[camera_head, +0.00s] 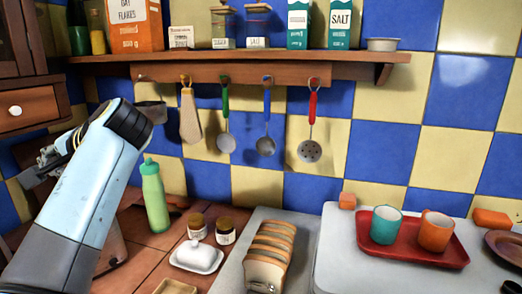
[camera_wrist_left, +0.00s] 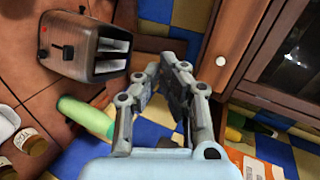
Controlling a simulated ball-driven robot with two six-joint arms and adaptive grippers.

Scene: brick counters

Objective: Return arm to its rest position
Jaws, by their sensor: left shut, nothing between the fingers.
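My left arm comes in from the left in the head view, a light blue and grey link with a black end raised over the counter's left side. My left gripper (camera_head: 42,165) shows partly behind that link, near the wooden cabinet. In the left wrist view, my left gripper (camera_wrist_left: 172,68) is shut with nothing between its fingers. A toaster (camera_wrist_left: 88,47) stands on the brown tiled counter to the left of the fingers in that view, apart from them. My right gripper is in neither view.
A green bottle (camera_head: 154,196) stands right of my left arm. A wooden cabinet (camera_head: 30,108) is close at the left. A shelf (camera_head: 240,62) with hanging utensils spans the wall. Sliced bread (camera_head: 270,255) and a red tray (camera_head: 412,248) with two cups are farther right.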

